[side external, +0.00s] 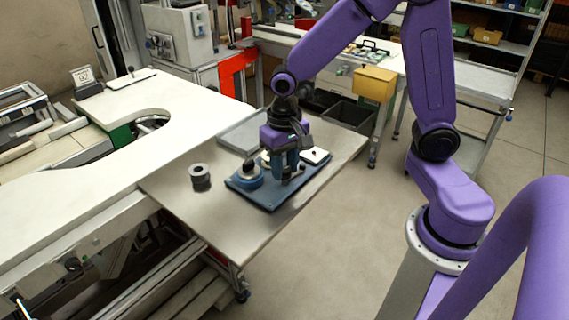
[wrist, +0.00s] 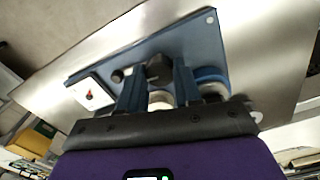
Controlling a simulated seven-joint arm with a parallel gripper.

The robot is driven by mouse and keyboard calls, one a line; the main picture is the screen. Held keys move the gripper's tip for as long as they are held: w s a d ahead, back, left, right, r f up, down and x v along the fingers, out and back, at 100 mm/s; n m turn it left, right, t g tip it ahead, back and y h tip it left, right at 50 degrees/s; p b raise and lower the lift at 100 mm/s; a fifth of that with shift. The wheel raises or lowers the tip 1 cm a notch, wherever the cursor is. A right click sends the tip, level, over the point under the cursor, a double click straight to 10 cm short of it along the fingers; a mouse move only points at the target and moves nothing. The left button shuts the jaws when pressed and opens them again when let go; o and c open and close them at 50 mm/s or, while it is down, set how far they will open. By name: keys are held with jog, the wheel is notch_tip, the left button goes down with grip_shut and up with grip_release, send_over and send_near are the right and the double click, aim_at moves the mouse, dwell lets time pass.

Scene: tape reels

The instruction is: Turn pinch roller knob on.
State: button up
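The blue base plate (side external: 268,201) of the tape device lies on the metal table, and it fills the middle of the wrist view (wrist: 200,38). A black knob (wrist: 159,68) on the plate shows between my gripper's two fingers; I take it for the pinch roller knob. My gripper (side external: 288,172) points down, low over the plate. In the wrist view my gripper (wrist: 159,76) has its fingers apart, one on each side of the knob, with no clear grip on it. The fingers hide part of the device.
A blue round reel holder (side external: 248,176) and a white square piece (side external: 315,156) are on the plate beside my gripper. A smaller black knob (wrist: 117,76) is near the white piece. A dark grey reel (side external: 200,178) stands on the table at the left. Grey bins (side external: 348,113) are behind.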

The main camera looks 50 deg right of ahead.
aim_at(285, 169)
dwell(0.3)
jog(key=n, duration=1)
jog(key=shift+w+n, duration=0.1)
jog(key=shift+n, duration=0.3)
jog(key=shift+r, duration=0.1)
dwell(0.4)
jog(key=o, duration=1)
jog(key=shift+o, duration=0.2)
notch_tip(285, 169, up, 17)
jog(key=shift+r, duration=0.2)
jog(key=shift+f, duration=0.1)
